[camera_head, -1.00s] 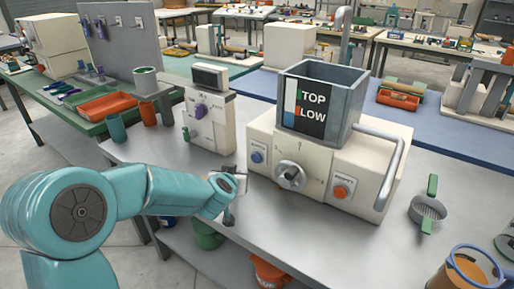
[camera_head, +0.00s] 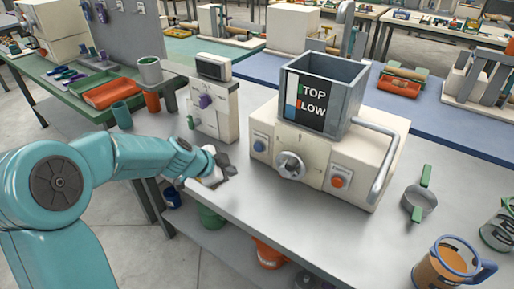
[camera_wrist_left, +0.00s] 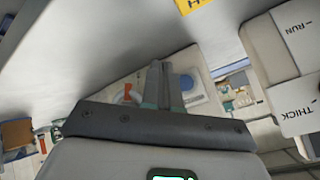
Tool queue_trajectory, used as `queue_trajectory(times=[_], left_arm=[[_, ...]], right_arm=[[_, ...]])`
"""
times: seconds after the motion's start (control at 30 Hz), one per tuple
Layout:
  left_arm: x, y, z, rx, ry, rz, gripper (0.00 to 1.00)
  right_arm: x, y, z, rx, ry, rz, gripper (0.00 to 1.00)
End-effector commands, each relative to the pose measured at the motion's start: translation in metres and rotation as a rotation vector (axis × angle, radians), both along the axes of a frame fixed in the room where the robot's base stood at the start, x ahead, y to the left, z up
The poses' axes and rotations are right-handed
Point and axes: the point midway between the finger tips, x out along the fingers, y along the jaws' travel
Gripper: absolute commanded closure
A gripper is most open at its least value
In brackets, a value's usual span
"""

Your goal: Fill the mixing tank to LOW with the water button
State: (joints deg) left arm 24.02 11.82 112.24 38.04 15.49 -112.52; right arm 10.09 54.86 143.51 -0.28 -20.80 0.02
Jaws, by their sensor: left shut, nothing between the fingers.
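The mixing tank (camera_head: 343,88) is an open grey box on top of a cream machine (camera_head: 370,158). Its dark front panel (camera_head: 310,103) reads TOP and LOW beside a narrow level strip; the exact level is too small to read. A blue button (camera_head: 259,146) is on the machine's front left, a grey knob (camera_head: 290,166) in the middle and an orange button (camera_head: 338,181) on the right. The button labels are unreadable. My left gripper (camera_head: 224,168) is shut and empty, left of the blue button and apart from it. Its closed fingers show in the left wrist view (camera_wrist_left: 161,86).
A smaller cream device (camera_head: 213,108) stands just behind my left gripper. A green-handled strainer (camera_head: 419,202) and an orange-filled jug (camera_head: 446,264) stand at the right. A curved metal pipe (camera_head: 388,160) runs down the machine's right side. The bench front is mostly clear.

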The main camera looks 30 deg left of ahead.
Motion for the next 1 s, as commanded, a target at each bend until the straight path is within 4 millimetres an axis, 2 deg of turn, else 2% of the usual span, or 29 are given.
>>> queue_trajectory(times=[0.17,0.47,0.7,1.0], left_arm=[[0.015,-0.002,0.004,-0.002,0.002,0.000,1.00],[0.059,-0.005,0.006,-0.002,0.002,0.000,1.00],[0.081,-0.007,0.002,0.000,0.001,-0.001,1.00],[0.087,-0.007,0.000,-0.001,0.000,0.001,1.00]], right_arm=[[0.000,0.000,0.016,0.000,0.000,0.000,1.00],[0.000,0.000,0.053,0.000,0.000,0.000,1.00],[0.000,0.000,0.062,0.000,0.000,0.000,1.00],[0.000,0.000,0.063,0.000,0.000,0.000,1.00]])
